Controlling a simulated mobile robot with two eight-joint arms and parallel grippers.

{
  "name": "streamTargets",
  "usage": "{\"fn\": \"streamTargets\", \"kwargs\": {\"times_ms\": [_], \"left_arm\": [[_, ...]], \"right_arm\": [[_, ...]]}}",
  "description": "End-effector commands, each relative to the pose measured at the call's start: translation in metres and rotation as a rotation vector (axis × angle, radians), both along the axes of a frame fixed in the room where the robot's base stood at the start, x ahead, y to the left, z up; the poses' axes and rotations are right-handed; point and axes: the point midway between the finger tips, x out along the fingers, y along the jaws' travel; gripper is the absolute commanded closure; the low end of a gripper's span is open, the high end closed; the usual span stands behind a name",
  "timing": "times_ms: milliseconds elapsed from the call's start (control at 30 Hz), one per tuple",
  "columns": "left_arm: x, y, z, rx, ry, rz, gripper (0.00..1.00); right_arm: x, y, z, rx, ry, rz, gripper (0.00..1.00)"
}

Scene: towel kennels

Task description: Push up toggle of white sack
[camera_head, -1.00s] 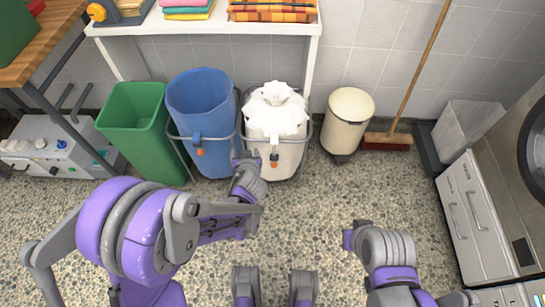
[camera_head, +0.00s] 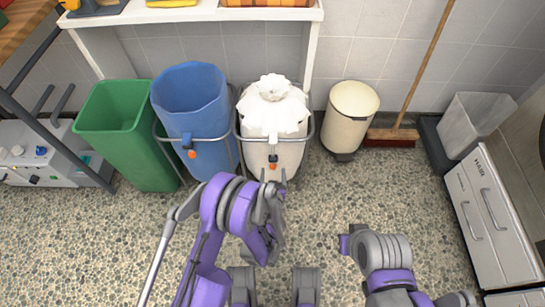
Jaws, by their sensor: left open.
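The white sack (camera_head: 275,112) hangs in a grey metal frame beneath the shelf, its gathered top drawn up into a ruffle.
A blue sack (camera_head: 190,105) with its own orange-tipped toggle stands left of the white one, then a green bin (camera_head: 125,130). A cream pedal bin (camera_head: 348,115) and a broom (camera_head: 418,75) stand to the right. The pebbled floor in front is clear.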

Motion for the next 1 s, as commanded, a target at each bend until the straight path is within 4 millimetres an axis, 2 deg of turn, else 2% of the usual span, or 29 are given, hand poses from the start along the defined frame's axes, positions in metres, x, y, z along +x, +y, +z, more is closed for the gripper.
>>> {"fn": "streamTargets", "kwargs": {"times_ms": [367,433,700,1000], "left_arm": [[0.026,0.001,-0.006,0.001,-0.001,0.003,0.2],[0.039,0.001,-0.015,0.002,0.0,0.001,0.2],[0.078,0.001,-0.032,0.001,0.001,0.002,0.2],[0.097,0.001,-0.039,0.001,0.0,0.001,0.2]], "right_arm": [[-0.005,0.0,0.028,0.0,-0.004,0.0,1.0],[-0.004,0.0,0.02,0.0,-0.002,0.0,1.0],[-0.002,0.0,0.01,0.0,0.0,0.0,1.0],[-0.001,0.0,0.007,0.0,0.0,0.0,1.0]]}}
